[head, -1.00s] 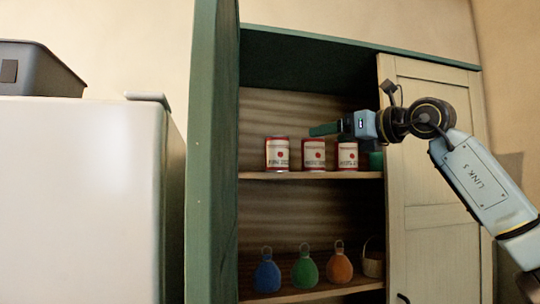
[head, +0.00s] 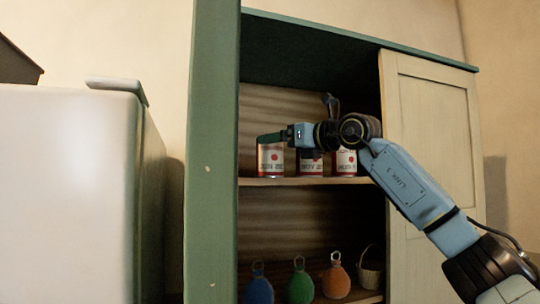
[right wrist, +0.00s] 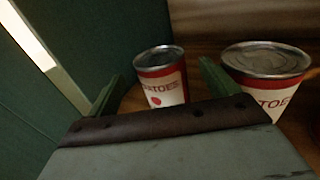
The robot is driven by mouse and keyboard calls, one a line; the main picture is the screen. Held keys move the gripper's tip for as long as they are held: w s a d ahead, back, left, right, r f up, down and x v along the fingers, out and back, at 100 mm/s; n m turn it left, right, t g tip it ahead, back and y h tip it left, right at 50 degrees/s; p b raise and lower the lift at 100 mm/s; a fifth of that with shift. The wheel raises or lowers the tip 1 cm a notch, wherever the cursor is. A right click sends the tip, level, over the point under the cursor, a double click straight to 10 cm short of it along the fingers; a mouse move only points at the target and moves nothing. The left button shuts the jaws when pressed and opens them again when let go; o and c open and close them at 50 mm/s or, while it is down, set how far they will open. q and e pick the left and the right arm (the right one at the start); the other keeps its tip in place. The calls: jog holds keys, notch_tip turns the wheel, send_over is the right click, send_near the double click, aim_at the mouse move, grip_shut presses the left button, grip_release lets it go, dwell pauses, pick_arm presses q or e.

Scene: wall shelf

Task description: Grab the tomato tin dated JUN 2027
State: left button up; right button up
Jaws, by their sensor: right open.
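Three red-and-white tomato tins stand in a row on the upper shelf (head: 246,182): the left tin (head: 271,161), the middle tin (head: 311,167) and the right tin (head: 346,163). Their dates are small and blurred, so I cannot read them surely. My right gripper (head: 262,139) is in front of the left tin's top and hides part of it. In the right wrist view my right gripper (right wrist: 158,80) is open, with the left tin (right wrist: 165,83) upright between its finger lines. The middle tin (right wrist: 265,75) stands outside the right finger. My left gripper is not in view.
The green cabinet side wall (head: 212,150) stands close left of the left tin. A cream door (head: 430,150) is at the right. The lower shelf holds blue, green and orange bags and a basket (head: 370,272). A white cabinet (head: 65,200) is at the left.

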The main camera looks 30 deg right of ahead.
jog(key=x, duration=0.1)
jog(key=p+x, duration=0.1)
jog(key=x, duration=0.2)
jog(key=shift+r+p, duration=0.3)
jog(key=shift+w+a, duration=0.1)
jog(key=shift+w, duration=0.25)
jog(key=shift+f, duration=0.1)
jog(key=c, duration=1.2)
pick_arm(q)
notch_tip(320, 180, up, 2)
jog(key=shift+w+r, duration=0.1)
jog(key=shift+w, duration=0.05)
pick_arm(e)
jog(key=shift+c, duration=0.7)
